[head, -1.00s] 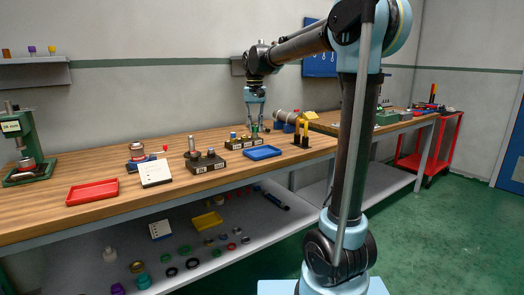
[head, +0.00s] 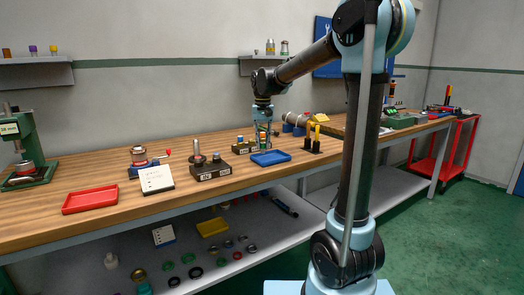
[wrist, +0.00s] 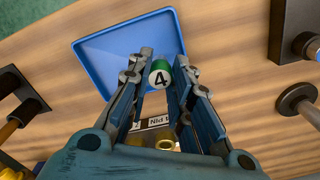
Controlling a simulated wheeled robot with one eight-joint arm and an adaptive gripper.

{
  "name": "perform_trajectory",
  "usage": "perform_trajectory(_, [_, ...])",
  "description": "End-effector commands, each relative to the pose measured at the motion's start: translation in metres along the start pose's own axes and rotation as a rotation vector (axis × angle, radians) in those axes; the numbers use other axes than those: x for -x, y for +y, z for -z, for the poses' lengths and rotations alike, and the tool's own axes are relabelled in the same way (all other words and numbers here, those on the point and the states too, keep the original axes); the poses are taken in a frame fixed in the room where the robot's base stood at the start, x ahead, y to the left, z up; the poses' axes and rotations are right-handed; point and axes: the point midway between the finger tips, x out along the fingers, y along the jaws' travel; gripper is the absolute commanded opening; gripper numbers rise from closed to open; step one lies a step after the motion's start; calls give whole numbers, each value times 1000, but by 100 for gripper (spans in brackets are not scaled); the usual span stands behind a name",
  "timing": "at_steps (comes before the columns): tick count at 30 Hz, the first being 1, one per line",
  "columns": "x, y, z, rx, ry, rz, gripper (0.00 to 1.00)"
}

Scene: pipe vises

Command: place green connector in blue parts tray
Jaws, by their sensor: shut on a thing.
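My gripper (head: 263,138) is over the workbench, just behind the blue parts tray in the head view. In the wrist view its fingers are shut on the green connector (wrist: 160,74), a small round piece with a white face marked 4 and green on its side. The connector is too small to make out in the head view. The blue parts tray (head: 270,158) lies flat on the bench and looks empty where it shows. In the wrist view the tray (wrist: 98,58) is at the upper left, with the fingertips and connector overlapping its lower right edge.
A labelled dark block (head: 240,149) stands behind the tray. Black-and-yellow posts (head: 312,140) stand to its right. A dark block with a metal post (head: 210,170) is to its left. A red tray (head: 90,200) lies farther left.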

Motion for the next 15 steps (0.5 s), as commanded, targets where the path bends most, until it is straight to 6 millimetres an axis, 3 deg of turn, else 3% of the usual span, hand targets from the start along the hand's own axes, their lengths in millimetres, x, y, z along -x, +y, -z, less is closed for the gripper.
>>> perform_trajectory(6, [-28,1,0,-1,0,0,0])
perform_trajectory(15, [-31,1,0,-1,0,0,0])
